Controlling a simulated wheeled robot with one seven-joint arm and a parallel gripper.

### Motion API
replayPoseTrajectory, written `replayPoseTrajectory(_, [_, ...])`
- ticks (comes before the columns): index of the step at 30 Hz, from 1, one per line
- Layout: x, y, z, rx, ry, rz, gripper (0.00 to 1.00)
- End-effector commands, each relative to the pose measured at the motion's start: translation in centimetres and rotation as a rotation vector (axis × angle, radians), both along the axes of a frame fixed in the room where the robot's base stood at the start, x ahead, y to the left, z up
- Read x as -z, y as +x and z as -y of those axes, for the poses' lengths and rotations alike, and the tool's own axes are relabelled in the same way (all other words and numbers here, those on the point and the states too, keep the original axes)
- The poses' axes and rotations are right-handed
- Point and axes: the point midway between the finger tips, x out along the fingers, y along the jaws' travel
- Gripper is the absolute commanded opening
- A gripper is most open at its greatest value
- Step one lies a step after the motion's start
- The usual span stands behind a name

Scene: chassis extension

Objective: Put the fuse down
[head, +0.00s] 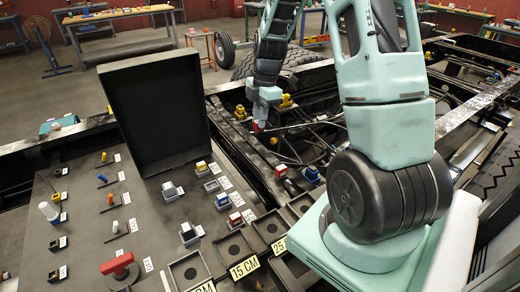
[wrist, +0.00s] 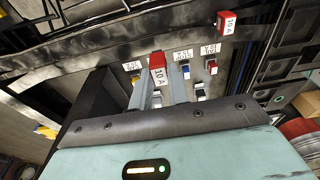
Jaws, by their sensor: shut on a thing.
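My gripper (head: 258,121) is in the middle of the head view, over the dark chassis bay. It is shut on a red fuse (head: 256,127), which shows as a small red spot at the fingertips. In the wrist view the held red fuse (wrist: 157,66), with a white 10 A label, is between the tips of my gripper (wrist: 160,82). The two grey fingers reach up past a dark bar. Whether the fuse touches anything below it cannot be told.
Another red 10 A fuse (wrist: 227,23) stands at the upper right in the wrist view. Labelled fuses, one blue (wrist: 185,71) and one red (wrist: 211,67), sit behind my fingers. A dark upright lid (head: 155,110) and a red handle (head: 120,265) are on the left panel.

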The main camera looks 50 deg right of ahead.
Motion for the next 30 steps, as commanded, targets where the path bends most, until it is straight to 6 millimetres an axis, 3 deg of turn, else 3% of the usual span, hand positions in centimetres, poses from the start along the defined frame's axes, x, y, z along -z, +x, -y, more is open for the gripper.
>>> replayPoseTrajectory(6, [3.7,-0.2,-0.1,0.001,0.003,-0.006,0.00])
replayPoseTrajectory(18, [8.3,-0.1,0.0,0.001,0.002,-0.004,0.00])
replayPoseTrajectory(30, [9.3,0.0,0.0,0.001,0.000,0.000,0.00])
